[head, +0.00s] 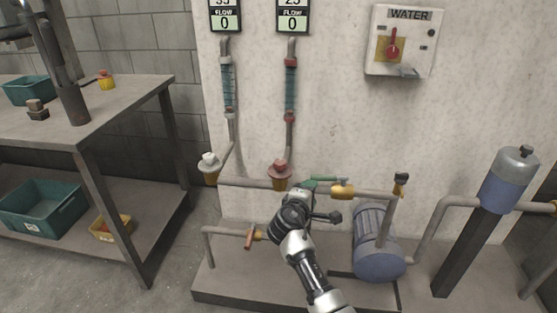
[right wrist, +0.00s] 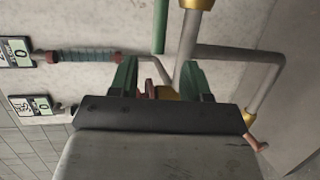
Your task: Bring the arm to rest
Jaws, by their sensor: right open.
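My right arm reaches up from the bottom of the head view, and its dark wrist hides most of the right gripper (head: 297,196) in front of the pipework. In the right wrist view the right gripper (right wrist: 157,65) shows two green fingers spread apart with nothing held between them. A green valve handle (head: 320,180) lies on the horizontal pipe close beyond the gripper; a green bar (right wrist: 160,25) shows just past the fingers in the right wrist view. My left gripper is not in view.
Pipes with a brass valve body (head: 343,189), a red-handled tap (head: 249,238) and a blue pump (head: 379,245) surround the gripper. Two mesh tubes (head: 228,85) (head: 290,88) hang below displays reading 0. A red-knobbed WATER box (head: 403,42) is on the wall. A workbench (head: 120,97) stands left.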

